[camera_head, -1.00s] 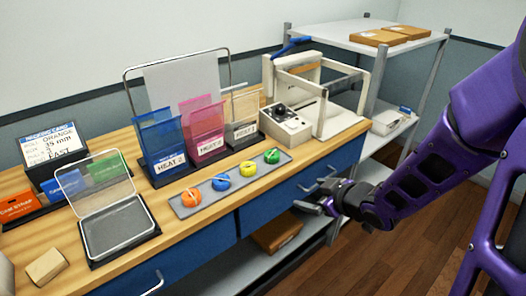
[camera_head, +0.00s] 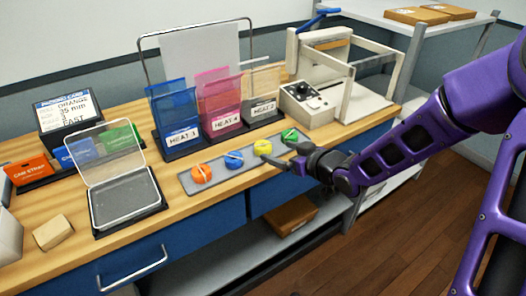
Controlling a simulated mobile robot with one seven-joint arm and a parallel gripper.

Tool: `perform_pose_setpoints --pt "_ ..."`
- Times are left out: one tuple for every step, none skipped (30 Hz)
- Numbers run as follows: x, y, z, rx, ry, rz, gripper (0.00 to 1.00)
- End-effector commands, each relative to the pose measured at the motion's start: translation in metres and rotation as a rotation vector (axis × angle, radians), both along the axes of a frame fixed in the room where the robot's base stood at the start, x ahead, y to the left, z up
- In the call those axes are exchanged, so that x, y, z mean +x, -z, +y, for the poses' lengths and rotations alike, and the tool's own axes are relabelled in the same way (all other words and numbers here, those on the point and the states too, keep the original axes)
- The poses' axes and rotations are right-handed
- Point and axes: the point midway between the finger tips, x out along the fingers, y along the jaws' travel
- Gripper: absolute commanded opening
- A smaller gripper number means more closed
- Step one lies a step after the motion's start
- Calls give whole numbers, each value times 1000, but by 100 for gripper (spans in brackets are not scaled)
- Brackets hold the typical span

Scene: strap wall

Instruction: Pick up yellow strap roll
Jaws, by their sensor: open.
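The yellow strap roll (camera_head: 263,147) sits on a grey tray (camera_head: 215,184) near the bench's front edge. In the same row are an orange roll (camera_head: 202,174) and a blue roll (camera_head: 234,160) to its left, and a green roll (camera_head: 290,135) to its right. My gripper (camera_head: 279,153) is open and empty. It reaches in from the right, with its dark fingers just to the right of the yellow roll and in front of the green one. I cannot tell whether a finger touches the yellow roll.
Blue, pink and clear pouches stand in a rack (camera_head: 225,138) behind the tray. A white sealing machine (camera_head: 325,95) stands at the back right. An open clear-lidded case (camera_head: 125,203) and a small tan block (camera_head: 53,232) lie at the left.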

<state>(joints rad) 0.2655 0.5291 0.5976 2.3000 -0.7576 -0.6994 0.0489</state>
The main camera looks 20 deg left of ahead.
Motion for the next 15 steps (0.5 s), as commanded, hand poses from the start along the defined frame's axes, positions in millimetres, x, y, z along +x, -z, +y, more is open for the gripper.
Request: perform_pose_setpoints --pt "3 3 4 1 -1 1 94" --pt "3 3 5 1 -1 1 94" --pt "4 4 6 0 0 1 94" --pt "5 4 7 0 0 1 94" --pt "6 5 9 0 0 1 94" --pt "7 7 12 -1 -1 1 94" --pt "9 9 15 0 -2 1 94" --pt "10 12 18 0 -2 1 94" --pt "12 15 24 0 -2 2 94" --pt "15 17 27 1 -2 2 94" --pt "16 19 31 0 -1 2 94" --pt "19 21 36 1 -1 1 94" --pt "22 22 38 0 -1 0 94" --pt "24 23 41 -1 -1 1 94" --pt "26 25 44 0 -1 2 94"
